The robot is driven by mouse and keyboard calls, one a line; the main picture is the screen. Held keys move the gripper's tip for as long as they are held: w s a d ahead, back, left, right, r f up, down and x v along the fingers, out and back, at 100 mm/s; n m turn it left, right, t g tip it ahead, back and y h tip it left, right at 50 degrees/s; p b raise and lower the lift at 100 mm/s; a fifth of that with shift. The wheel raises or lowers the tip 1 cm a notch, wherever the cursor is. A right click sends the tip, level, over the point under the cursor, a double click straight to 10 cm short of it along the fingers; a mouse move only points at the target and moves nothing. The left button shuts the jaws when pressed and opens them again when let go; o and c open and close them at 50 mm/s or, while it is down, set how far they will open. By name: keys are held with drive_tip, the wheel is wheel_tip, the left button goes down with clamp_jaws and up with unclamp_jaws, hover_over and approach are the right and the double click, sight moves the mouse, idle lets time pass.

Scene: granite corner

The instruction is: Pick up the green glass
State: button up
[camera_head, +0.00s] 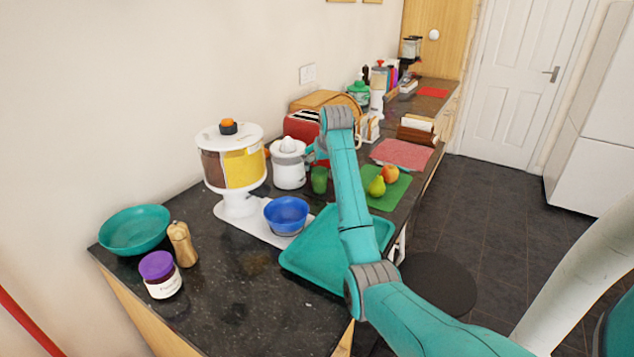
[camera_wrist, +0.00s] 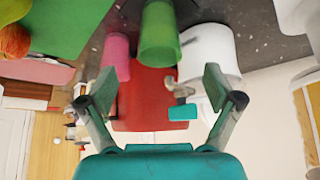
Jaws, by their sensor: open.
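The green glass (camera_head: 319,180) stands upright on the dark granite counter, between the white juicer and the green mat. In the wrist view the green glass (camera_wrist: 159,36) shows at the top middle, ahead of and between my fingers. My gripper (camera_wrist: 182,88) is open, with its fingers spread wide and nothing between them. The glass appears beyond the fingertips and does not touch them. In the head view my arm hides most of the gripper.
A white juicer (camera_head: 289,165) stands close left of the glass, and a red toaster (camera_head: 301,127) is behind it. A pink cup (camera_wrist: 117,52) is beside the glass. A teal tray (camera_head: 318,250), blue bowl (camera_head: 286,215) and green mat (camera_head: 399,190) with fruit are nearby.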

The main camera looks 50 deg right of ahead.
sight(320, 173)
drive_tip(key=shift+x, duration=3.55)
drive_tip(key=shift+w+r, duration=0.1)
drive_tip(key=c, duration=1.3)
